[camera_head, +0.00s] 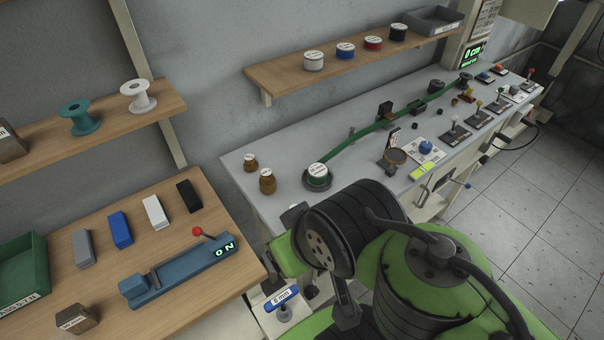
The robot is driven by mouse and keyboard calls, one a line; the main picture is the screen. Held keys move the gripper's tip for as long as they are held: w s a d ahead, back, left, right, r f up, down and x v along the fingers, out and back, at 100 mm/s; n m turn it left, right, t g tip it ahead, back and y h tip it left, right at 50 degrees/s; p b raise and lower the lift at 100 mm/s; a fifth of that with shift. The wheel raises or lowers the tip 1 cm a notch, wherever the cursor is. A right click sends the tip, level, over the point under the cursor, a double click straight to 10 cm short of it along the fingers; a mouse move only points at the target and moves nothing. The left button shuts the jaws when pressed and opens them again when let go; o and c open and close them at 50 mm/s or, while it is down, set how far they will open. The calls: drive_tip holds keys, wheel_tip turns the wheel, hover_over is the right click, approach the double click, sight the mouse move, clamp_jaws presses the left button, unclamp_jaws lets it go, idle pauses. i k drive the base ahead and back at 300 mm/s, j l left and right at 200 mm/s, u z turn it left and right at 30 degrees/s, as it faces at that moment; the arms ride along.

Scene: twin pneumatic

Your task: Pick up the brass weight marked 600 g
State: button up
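Two small brown, brass-like knobbed pieces that look like weights stand at the left end of the grey bench: a farther one (250,164) and a nearer one (268,183). No marking can be read on either, so I cannot tell which, if any, is the 600 g one. My green and black arm fills the lower right of the view, in front of the bench's near edge. The fingers of my gripper do not show.
A wooden table (208,290) with a blue lever device (178,272) lies left. A wooden shelf (290,75) hangs above the bench.

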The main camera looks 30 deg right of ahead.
sight(267, 181)
drive_tip(key=z, duration=0.4)
drive_tip(key=l+u, duration=0.15)
drive_tip(key=u, duration=0.3)
drive_tip(key=l+u, duration=0.15)
drive_tip(key=u, duration=0.3)
drive_tip(key=l+u, duration=0.15)
drive_tip(key=u, duration=0.3)
drive_tip(key=k+l+u, duration=0.1)
drive_tip(key=u, duration=0.35)
